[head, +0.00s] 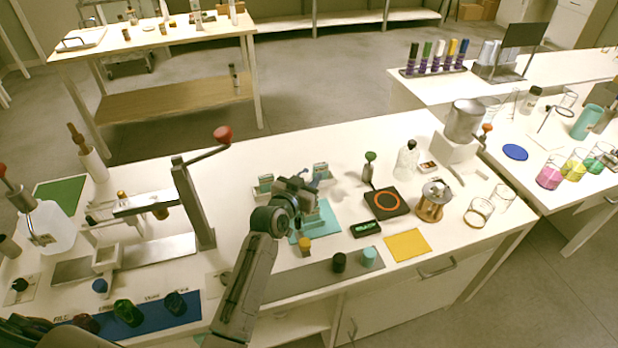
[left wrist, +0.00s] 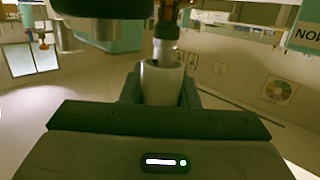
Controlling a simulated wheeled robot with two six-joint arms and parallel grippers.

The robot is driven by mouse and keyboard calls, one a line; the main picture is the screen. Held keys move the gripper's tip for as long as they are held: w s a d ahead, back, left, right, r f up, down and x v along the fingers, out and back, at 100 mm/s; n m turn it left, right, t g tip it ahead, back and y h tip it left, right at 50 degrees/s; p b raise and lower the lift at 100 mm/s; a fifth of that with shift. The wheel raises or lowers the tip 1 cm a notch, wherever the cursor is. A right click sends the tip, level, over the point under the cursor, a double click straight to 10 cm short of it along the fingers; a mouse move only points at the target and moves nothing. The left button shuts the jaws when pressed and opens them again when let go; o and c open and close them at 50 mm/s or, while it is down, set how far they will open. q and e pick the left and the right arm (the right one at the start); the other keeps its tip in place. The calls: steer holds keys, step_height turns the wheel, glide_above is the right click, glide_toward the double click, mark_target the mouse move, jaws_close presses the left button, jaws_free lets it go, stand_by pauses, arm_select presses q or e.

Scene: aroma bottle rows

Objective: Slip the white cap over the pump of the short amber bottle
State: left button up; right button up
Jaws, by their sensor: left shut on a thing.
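My left gripper (head: 297,200) is over the teal mat (head: 331,221) in the middle of the table. In the left wrist view it is shut on the white cap (left wrist: 162,84), a short pale cylinder between its fingers. The amber bottle (left wrist: 168,16) shows dark at the top edge of that view, mostly cut off. Its pale pump (left wrist: 166,50) points toward the cap and lines up closely with the cap's mouth. I cannot tell how far the pump is inside. In the head view my gripper hides the cap and the bottle. My right gripper is not in view.
Small racks stand on both sides of the gripper, one at left (head: 263,185). A small yellow-topped item (head: 305,245) stands at the mat's front. To the right are a black hotplate (head: 387,202), a copper pot (head: 433,201) and a yellow mat (head: 407,245). A metal stand (head: 192,205) rises at left.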

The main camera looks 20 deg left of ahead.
arm_select(q)
steer(key=shift+f, duration=0.1)
stand_by(0.3)
steer(key=shift+f+b, duration=0.45)
steer(key=shift+f, duration=0.05)
steer(key=shift+f, duration=0.15)
stand_by(0.4)
steer(key=shift+f+b, duration=0.4)
steer(key=shift+b, duration=0.1)
steer(key=shift+f, duration=0.35)
stand_by(0.6)
